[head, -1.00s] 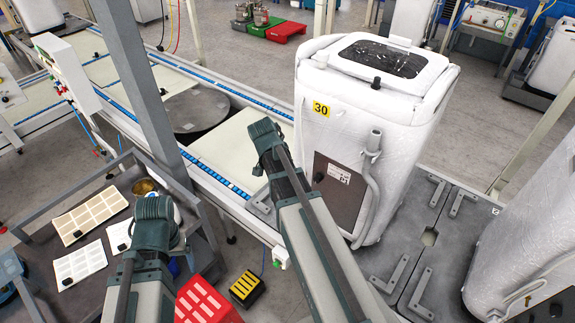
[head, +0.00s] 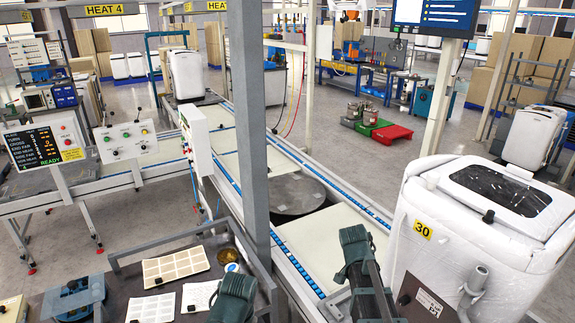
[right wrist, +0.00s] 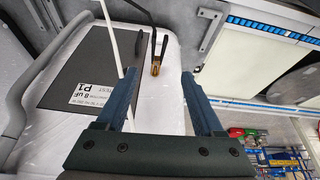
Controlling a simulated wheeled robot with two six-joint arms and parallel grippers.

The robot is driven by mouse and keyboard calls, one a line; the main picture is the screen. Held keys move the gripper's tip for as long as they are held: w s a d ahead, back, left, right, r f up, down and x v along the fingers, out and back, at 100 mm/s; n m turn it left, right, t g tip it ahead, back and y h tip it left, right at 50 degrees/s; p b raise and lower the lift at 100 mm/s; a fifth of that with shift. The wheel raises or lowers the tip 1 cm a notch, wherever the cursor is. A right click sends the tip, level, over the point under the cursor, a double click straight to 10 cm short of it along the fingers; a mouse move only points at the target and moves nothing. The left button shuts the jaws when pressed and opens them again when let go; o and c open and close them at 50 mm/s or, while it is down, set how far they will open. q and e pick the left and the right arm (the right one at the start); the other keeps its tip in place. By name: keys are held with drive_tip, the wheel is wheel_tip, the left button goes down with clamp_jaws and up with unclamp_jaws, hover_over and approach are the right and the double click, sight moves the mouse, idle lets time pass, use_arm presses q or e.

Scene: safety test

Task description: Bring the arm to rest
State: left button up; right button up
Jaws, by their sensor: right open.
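My right arm (head: 362,265) rises from the bottom of the head view, just left of the white appliance (head: 490,215) with the yellow "30" tag (head: 422,230). Its gripper is hidden in the head view. In the right wrist view my right gripper (right wrist: 158,74) is open, facing the appliance side (right wrist: 160,118) with its dark panel (right wrist: 80,62). A brass-tipped black probe (right wrist: 155,68) and a thin white rod (right wrist: 109,35) show around the gap between the fingers; I cannot tell how far off they are. My left arm (head: 235,297) shows at bottom centre; its gripper is not visible.
A grey post (head: 248,120) stands close in front of me. A conveyor with blue-edged rails (head: 300,268) runs past, with a white control box (head: 196,138) beside it. A grey bench (head: 100,292) with card sheets (head: 176,266) is at lower left. Open floor (head: 345,165) lies beyond.

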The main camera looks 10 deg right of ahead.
use_arm(q)
wheel_tip(320, 180, down, 9)
drive_tip(key=b, duration=0.8)
use_arm(e)
drive_tip(key=s+a+f+n+y, duration=0.1)
drive_tip(key=s+a+f+n, duration=0.2)
drive_tip(key=s+a+n, duration=0.2)
drive_tip(key=s+a+f+n+g+y, duration=0.1)
drive_tip(key=s+a+f+n, duration=0.2)
drive_tip(key=a, duration=0.9)
drive_tip(key=s+a+f+n+g, duration=0.1)
drive_tip(key=s+a+f+n, duration=0.3)
drive_tip(key=s+a+n, duration=0.3)
drive_tip(key=shift+a+n+y, duration=0.4)
drive_tip(key=shift+a+n, duration=0.4)
drive_tip(key=shift+a, duration=0.2)
use_arm(q)
drive_tip(key=shift+r, duration=0.1)
use_arm(e)
drive_tip(key=shift+f, duration=0.1)
